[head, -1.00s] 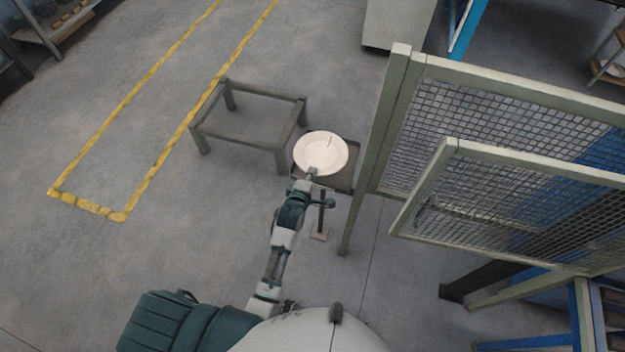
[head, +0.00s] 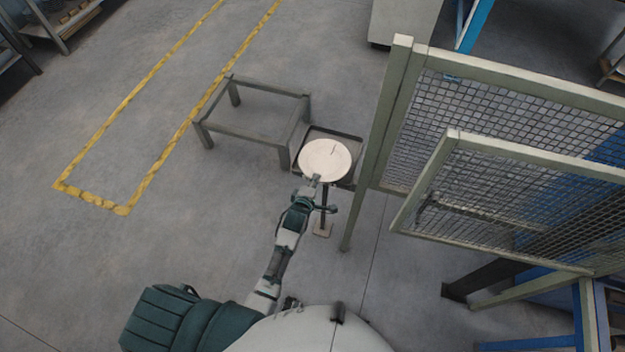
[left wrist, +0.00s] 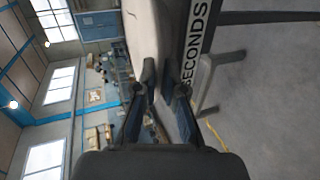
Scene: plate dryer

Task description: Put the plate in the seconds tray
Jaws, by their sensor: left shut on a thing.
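A pale round plate (head: 325,160) is held at its near edge by my left gripper (head: 316,180), which is shut on it. The dark seconds tray (head: 349,141) stands on a post beside the low frame table. In the head view the plate overlaps the tray and hides much of it; I cannot tell whether they touch. In the left wrist view the plate (left wrist: 141,28) is between the fingers of my left gripper (left wrist: 162,75). The tray's side with the SECONDS label (left wrist: 194,40) is close beside it. My right gripper is not in view.
A bare low frame table (head: 252,110) stands left of the tray. Mesh guard panels (head: 500,110) on posts stand close on the right. The tray's post has a small foot (head: 322,230) on the floor. The floor at the left, with yellow lines, is clear.

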